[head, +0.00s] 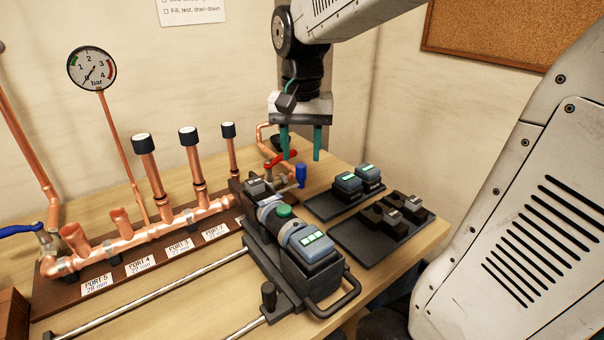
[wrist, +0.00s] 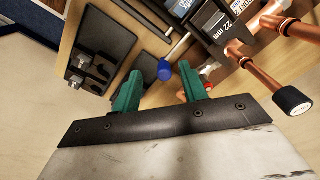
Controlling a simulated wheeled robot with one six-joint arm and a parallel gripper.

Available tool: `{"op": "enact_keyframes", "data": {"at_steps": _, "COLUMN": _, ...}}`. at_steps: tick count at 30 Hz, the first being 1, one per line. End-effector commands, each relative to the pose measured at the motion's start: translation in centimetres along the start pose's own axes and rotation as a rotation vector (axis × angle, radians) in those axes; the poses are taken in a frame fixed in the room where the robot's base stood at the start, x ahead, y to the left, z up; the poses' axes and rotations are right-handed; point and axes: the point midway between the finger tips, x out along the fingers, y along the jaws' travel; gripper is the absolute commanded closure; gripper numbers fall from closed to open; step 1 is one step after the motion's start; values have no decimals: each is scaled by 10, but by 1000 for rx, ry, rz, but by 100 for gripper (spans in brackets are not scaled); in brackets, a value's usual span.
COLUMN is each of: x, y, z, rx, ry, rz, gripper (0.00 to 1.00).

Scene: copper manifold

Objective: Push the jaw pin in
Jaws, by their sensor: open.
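The pressing tool (head: 302,265) lies on a dark carriage on the bench, with a blue-grey battery showing green lights at its near end and a green button (head: 284,211) on top. A dark labelled jaw (head: 256,187) sits at its far end, towards the copper manifold (head: 160,233). I cannot make out the jaw pin or how far in it sits. My gripper (head: 303,146) points down with its teal fingers apart and nothing between them. It is above and beyond the tool, near the red valve lever. The fingers also show in the wrist view (wrist: 160,76).
A blue handle (head: 300,175) and red lever (head: 282,161) stand below my gripper. Dark trays on the right hold spare batteries (head: 347,186) and spare jaws (head: 380,218). Upright copper pipes with black caps (head: 188,136) and a pressure gauge (head: 92,68) rise on the left.

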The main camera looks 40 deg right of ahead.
Motion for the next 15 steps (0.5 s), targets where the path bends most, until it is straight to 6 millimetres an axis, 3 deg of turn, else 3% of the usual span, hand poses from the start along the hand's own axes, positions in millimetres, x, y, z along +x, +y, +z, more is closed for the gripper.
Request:
{"op": "enact_keyframes", "data": {"at_steps": 4, "x": 6, "y": -2, "z": -25, "rx": 85, "ry": -12, "rz": 6, "gripper": 57}}
{"op": "enact_keyframes", "data": {"at_steps": 8, "x": 16, "y": -1, "z": -29, "rx": 101, "ry": -15, "rz": 8, "gripper": 57}}
{"op": "enact_keyframes", "data": {"at_steps": 15, "x": 55, "y": 0, "z": -28, "rx": 100, "ry": -16, "rz": 9, "gripper": 57}}
